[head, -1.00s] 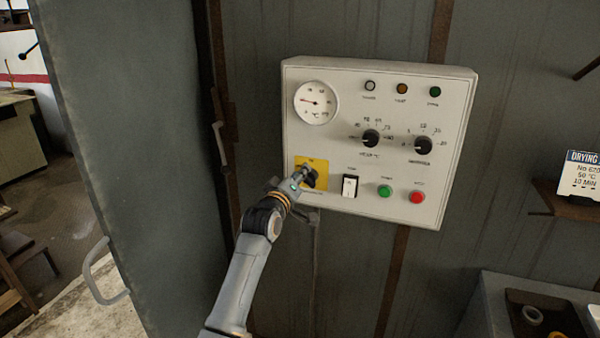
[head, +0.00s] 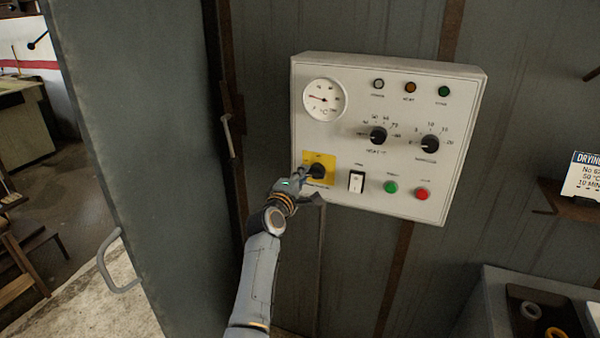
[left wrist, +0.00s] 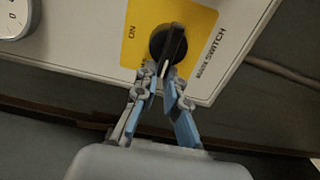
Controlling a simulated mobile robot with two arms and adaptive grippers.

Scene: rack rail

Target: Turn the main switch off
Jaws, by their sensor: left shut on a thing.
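The main switch is a black rotary knob (head: 317,172) on a yellow plate (head: 327,160) at the lower left of the white control panel (head: 420,105). My left gripper (head: 303,181) reaches it from below left. In the left wrist view the fingers (left wrist: 163,73) are shut on the near end of the knob's handle (left wrist: 170,43). The handle lies crosswise to the direction of the ON mark on the yellow plate (left wrist: 198,20). The plate's other position label is not readable. My right gripper is not in view.
A white rocker switch (head: 356,182), a green button (head: 391,187) and a red button (head: 422,194) sit right of the knob. A gauge (head: 325,99) and two dials are above. A grey door (head: 140,150) stands left. A bin (head: 500,305) is lower right.

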